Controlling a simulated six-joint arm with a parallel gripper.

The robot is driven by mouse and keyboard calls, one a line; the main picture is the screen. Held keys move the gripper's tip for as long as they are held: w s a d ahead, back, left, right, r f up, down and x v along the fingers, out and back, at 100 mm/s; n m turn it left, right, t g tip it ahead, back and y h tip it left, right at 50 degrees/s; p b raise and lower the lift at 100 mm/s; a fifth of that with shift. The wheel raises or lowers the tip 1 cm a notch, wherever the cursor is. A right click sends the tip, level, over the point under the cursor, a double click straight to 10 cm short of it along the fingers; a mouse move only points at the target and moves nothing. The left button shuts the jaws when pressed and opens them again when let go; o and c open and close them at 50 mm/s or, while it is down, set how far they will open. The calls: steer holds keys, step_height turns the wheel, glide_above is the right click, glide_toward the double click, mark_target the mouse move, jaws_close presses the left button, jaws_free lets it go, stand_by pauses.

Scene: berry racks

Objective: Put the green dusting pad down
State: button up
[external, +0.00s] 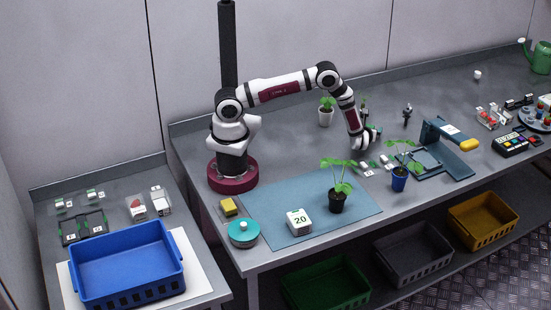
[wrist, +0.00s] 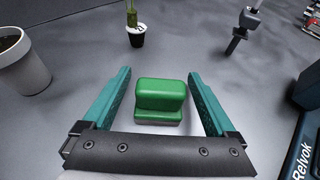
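The green dusting pad (wrist: 160,93), a green block with a pale underside, is between my gripper's fingers in the wrist view. My gripper (wrist: 160,76) is open, with its two teal fingers spread on either side of the pad. Bare grey shows between the pad and each finger, so neither finger appears to touch it. The pad appears to rest on the grey bench. In the external view my gripper (external: 368,137) points down low over the bench, behind the blue mat (external: 270,217). The pad is hard to make out there.
A white pot (wrist: 22,65) stands left of my gripper, and a small potted plant (wrist: 134,30) beyond it. A dark stand (wrist: 243,28) is at the far right. Potted plants (external: 338,195) (external: 400,178) and a blue press-like device (external: 447,150) stand nearby.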

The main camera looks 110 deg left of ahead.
steer(key=shift+r, duration=0.15)
steer(key=v, duration=1.2)
steer(key=shift+d, duration=0.1)
steer(key=s+d+r+n+g+h, duration=0.1)
steer(key=s+d+r+n, duration=0.25)
steer(key=r, duration=0.35)
steer(key=s+d+r+n+g+h, duration=0.2)
steer(key=s+d+r+n, duration=0.1)
steer(key=s+r, duration=0.3)
steer(key=s+d+r+n+t+h, duration=0.2)
steer(key=s+d+r+n+h, duration=0.2)
steer(key=s+d, duration=1)
steer(key=d+n+h, duration=0.2)
steer(key=d+h, duration=0.2)
steer(key=shift+s+d+t+h, duration=0.3)
steer(key=shift+s+d+t, duration=0.05)
steer(key=shift+s+t, duration=0.05)
